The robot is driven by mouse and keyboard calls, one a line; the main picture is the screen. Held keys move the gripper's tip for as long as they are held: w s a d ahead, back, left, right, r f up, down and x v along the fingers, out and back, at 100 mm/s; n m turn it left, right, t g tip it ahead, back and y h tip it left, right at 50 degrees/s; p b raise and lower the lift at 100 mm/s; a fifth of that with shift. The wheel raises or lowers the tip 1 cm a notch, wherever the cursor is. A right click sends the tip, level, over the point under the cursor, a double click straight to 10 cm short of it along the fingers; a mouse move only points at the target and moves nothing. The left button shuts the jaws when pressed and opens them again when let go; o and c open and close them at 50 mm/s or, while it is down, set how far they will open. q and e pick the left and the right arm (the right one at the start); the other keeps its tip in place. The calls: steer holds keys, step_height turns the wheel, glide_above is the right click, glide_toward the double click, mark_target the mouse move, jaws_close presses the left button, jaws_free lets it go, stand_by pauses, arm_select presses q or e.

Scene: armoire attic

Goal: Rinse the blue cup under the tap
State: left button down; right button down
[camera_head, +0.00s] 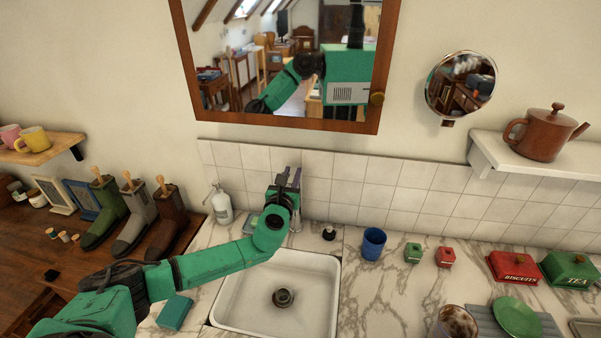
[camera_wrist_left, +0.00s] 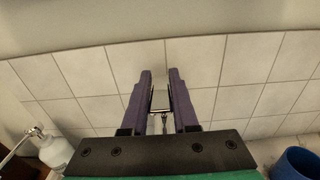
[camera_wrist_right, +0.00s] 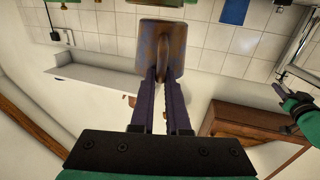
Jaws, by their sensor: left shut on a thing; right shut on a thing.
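The blue cup (camera_head: 373,244) stands upright on the marble counter, just right of the white sink (camera_head: 330,305). Part of it shows in the left wrist view (camera_wrist_left: 296,164). My left gripper (camera_head: 289,178) is at the back of the sink, shut on a grey metal part that looks like the tap's lever (camera_wrist_left: 162,97). My arm hides most of the tap. No water shows in the sink. My right gripper (camera_wrist_right: 163,84) is shut on the handle of a mottled brown mug (camera_wrist_right: 160,45). This mug also shows at the lower edge of the head view (camera_head: 455,322).
Right of the blue cup stand a small green box (camera_head: 412,253), a small red box (camera_head: 445,257), a red biscuit tin (camera_head: 513,267) and a green plate (camera_head: 517,316). A soap bottle (camera_head: 220,204) stands left of the tap. A black plug (camera_head: 329,233) lies behind the sink.

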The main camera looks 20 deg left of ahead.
arm_select(q)
steer(key=shift+r+g+p, duration=0.3)
steer(key=shift+p, duration=0.25)
arm_select(e)
step_height(320, 180, up, 2)
steer(key=shift+r, duration=0.15)
arm_select(q)
steer(key=shift+w+f, duration=0.1)
steer(key=shift+f, duration=0.25)
steer(key=c, duration=0.7)
jaws_free()
arm_select(e)
steer(key=shift+w, duration=0.1)
arm_select(q)
steer(key=shift+w+a, duration=0.1)
steer(key=shift+w, duration=0.1)
arm_select(e)
steer(key=shift+w+f, duration=0.15)
steer(key=shift+f, duration=0.05)
arm_select(q)
steer(key=b+v, duration=0.2)
steer(key=v, duration=1)
steer(key=shift+a+b, duration=0.1)
steer(key=shift+b, duration=0.2)
arm_select(e)
step_height(320, 180, down, 2)
steer(key=shift+f, duration=0.15)
